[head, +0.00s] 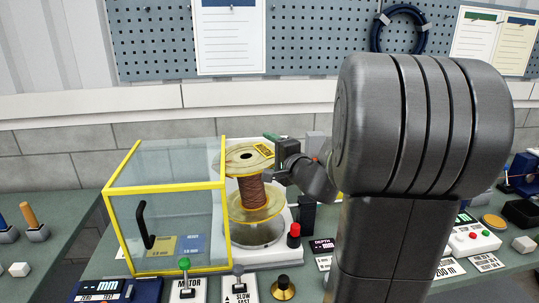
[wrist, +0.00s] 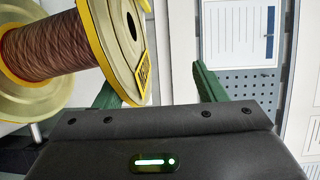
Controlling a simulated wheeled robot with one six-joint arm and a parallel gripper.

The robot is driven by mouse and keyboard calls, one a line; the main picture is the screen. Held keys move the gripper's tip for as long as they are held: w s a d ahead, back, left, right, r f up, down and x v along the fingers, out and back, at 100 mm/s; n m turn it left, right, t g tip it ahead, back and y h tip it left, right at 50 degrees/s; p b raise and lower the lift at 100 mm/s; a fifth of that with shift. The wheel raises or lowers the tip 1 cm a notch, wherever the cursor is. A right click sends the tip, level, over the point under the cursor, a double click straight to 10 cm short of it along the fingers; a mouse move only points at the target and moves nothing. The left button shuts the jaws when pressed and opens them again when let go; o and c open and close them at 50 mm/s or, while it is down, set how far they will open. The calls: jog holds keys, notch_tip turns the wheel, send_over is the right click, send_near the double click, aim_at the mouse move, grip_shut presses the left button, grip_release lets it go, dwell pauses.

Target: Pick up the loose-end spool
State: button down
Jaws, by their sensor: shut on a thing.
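The spool (head: 252,196) has brown winding between pale, yellow-rimmed flanges and a yellow label on its top flange. It is upright in the head view, above the round pale well of a white machine (head: 262,262). I cannot tell whether its base touches the machine. My gripper (head: 276,150) is at the right side of its top flange, shut on the spool. In the wrist view the spool (wrist: 45,45) fills the upper left, and its flange reaches between the green fingers of my gripper (wrist: 152,80). The exact contact is partly hidden. No loose wire end is distinguishable.
A clear, yellow-framed guard (head: 224,200) with a black handle stands close to the left of the spool. A red button (head: 293,236), a motor lever (head: 185,268) and a brass knob (head: 283,289) are in front. My arm hides the right middle of the bench.

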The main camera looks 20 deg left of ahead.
jog(key=shift+t+y, duration=0.3)
jog(key=r, duration=0.4)
jog(key=shift+w+r, duration=0.1)
jog(key=shift+w, duration=0.1)
jog(key=c, duration=0.5)
grip_release()
jog(key=o, duration=0.3)
jog(key=shift+s, duration=0.2)
jog(key=shift+o, duration=0.2)
jog(key=shift+d+f, duration=0.1)
jog(key=shift+f, duration=0.15)
jog(key=shift+s+d+f+b, duration=0.15)
jog(key=shift+s+d+b, duration=0.05)
jog(key=shift+d+b, duration=0.2)
jog(key=f+b+v, duration=0.1)
jog(key=b+v, duration=0.2)
jog(key=v, duration=1)
